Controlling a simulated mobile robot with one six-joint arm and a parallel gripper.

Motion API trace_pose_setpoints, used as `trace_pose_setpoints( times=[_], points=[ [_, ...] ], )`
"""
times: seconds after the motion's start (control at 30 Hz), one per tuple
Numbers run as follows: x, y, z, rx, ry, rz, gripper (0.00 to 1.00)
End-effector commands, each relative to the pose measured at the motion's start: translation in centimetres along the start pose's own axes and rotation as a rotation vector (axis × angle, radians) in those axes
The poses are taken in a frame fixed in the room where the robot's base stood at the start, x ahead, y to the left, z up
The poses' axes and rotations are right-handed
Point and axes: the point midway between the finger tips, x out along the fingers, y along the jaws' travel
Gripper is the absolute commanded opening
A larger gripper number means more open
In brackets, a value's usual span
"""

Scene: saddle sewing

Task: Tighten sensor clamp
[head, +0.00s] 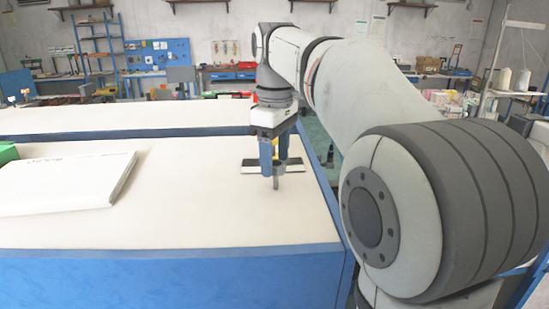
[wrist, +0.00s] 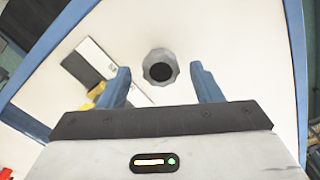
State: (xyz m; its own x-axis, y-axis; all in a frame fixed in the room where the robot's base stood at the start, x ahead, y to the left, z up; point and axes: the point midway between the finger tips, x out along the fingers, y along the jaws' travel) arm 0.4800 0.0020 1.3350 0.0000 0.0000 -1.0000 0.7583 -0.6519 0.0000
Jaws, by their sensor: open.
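My gripper (head: 275,160) points down over the near white-topped table, with its two blue fingers apart. A grey, round, faceted piece with a dark hollow centre (wrist: 160,67) shows between the fingertips in the wrist view, with gaps on both sides. In the head view a short grey upright cylinder (head: 276,180) shows at the fingertips, seemingly the same piece. It may be the clamp's knob; I cannot tell. Behind it lies a flat dark and pale strip (head: 240,167), partly hidden by the fingers. In the wrist view the strip (wrist: 90,60) lies left of the grey piece.
A white slab or folder (head: 65,182) lies on the table's left, with a green object (head: 7,153) beside it. The tabletop (head: 180,215) between is clear. A second table (head: 130,115) stands behind. In the wrist view a small yellow thing (wrist: 97,90) shows near the left finger.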

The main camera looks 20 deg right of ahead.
Motion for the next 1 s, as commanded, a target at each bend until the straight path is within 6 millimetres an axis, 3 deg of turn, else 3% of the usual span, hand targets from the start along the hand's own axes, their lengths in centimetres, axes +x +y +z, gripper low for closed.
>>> trace_pose_setpoints(
  times=[0.33, 0.87, 1.0],
  points=[
    [0.60, 0.06, 0.09, 0.003, 0.000, 0.000, 0.59],
    [0.57, 0.10, 0.13, 0.004, 0.000, 0.001, 0.17],
    [0.55, 0.02, 0.04, 0.009, 0.001, 0.001, 0.14]
  ],
)
